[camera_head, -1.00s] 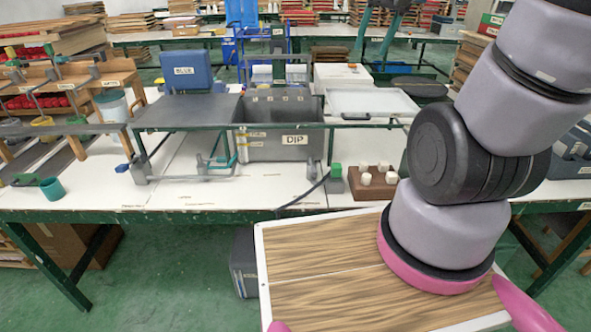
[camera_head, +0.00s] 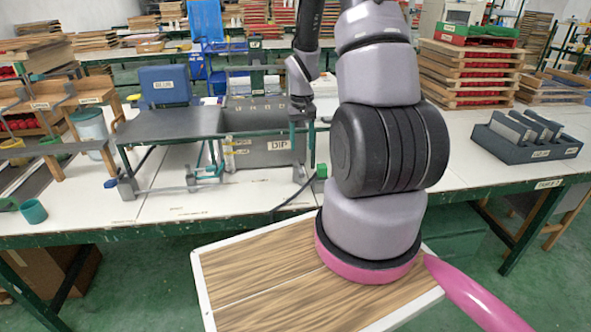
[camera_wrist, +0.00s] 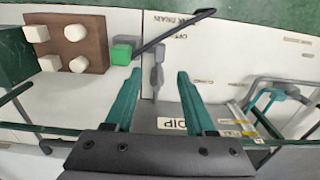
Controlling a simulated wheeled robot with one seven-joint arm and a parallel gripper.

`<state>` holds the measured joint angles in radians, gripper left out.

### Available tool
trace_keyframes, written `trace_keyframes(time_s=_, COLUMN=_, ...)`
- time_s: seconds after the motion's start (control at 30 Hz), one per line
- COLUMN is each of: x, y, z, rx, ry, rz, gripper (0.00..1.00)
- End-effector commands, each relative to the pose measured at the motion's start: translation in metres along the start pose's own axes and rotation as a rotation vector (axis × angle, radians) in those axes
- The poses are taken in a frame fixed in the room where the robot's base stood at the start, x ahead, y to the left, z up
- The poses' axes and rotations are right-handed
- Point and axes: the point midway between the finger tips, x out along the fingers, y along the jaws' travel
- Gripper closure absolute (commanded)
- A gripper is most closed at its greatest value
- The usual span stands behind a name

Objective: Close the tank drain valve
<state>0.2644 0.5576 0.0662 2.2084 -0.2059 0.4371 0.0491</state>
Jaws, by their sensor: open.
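The grey dip tank (camera_head: 255,152), labelled DIP, stands on the white bench; its label also shows in the wrist view (camera_wrist: 186,124). By its front right corner is a small grey upright lever-like piece (camera_wrist: 157,72), near printed drain, open and closed markings (camera_wrist: 180,36). A long black bar (camera_wrist: 172,32) runs from beside a green-capped block (camera_wrist: 121,54) toward the bench's front edge. I cannot tell for certain which piece is the valve handle. My gripper (camera_head: 302,165) points down with teal fingers open, above and around the grey piece, apparently not touching; it also shows in the wrist view (camera_wrist: 158,76).
A brown block with pale pegs (camera_wrist: 75,45) stands close beside the green-capped block. Teal-handled grey fittings (camera_head: 207,170) stand left of the gripper along the tank's front. A dark slotted holder (camera_head: 525,140) sits on the right of the bench. Bare bench lies between.

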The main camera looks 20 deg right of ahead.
Motion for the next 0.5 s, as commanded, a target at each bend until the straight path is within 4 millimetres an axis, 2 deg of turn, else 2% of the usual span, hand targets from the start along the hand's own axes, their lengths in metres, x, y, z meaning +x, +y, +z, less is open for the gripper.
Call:
trace_keyframes(time_s=0.3, x=0.059, y=0.0, z=0.002, rx=-0.001, ry=-0.005, rz=0.0, gripper=0.45)
trace_keyframes(time_s=0.5, x=0.087, y=0.0, z=0.002, rx=0.0, ry=-0.004, rz=0.0, gripper=0.45)
